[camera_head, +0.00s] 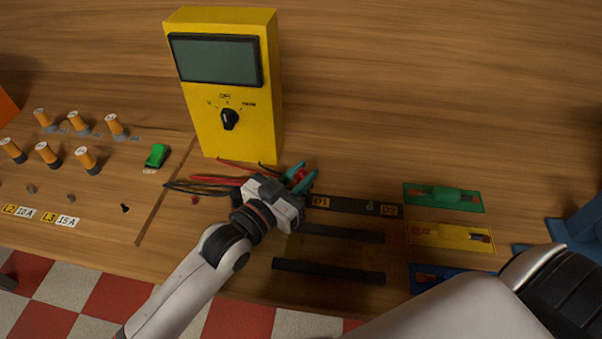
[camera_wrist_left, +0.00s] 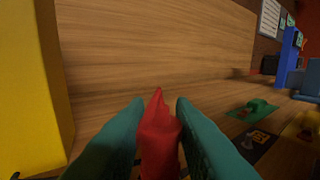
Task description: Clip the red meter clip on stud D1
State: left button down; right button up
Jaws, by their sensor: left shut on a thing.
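The red meter clip (camera_wrist_left: 159,135) is between the teal fingers of my left gripper (camera_head: 300,178), which is shut on it. It also shows as a small red spot between the fingertips in the head view (camera_head: 299,174). The gripper is just above and left of the dark strip (camera_head: 350,205) labelled D1 and D2. A small stud (camera_head: 370,205) stands near the D2 label; stud D1 is hidden or cannot be made out beside the gripper. The yellow meter (camera_head: 235,125) stands upright behind, with red and black leads at its foot. My right gripper is not in view.
Green (camera_head: 444,197), yellow (camera_head: 452,236) and blue (camera_head: 435,277) plates lie to the right of the strip. Dark bars (camera_head: 330,272) lie in front. Several orange posts (camera_head: 87,160) and a green clip (camera_head: 157,156) are at left. My right arm covers the lower right.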

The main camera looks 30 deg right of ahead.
pick_arm(q)
jog(key=shift+f+b, duration=0.75)
jog(key=shift+f, duration=0.35)
jog(key=c, duration=1.1)
grip_release()
jog(key=shift+c, duration=0.2)
jog(key=b+v, duration=0.1)
jog(key=v, duration=1.1)
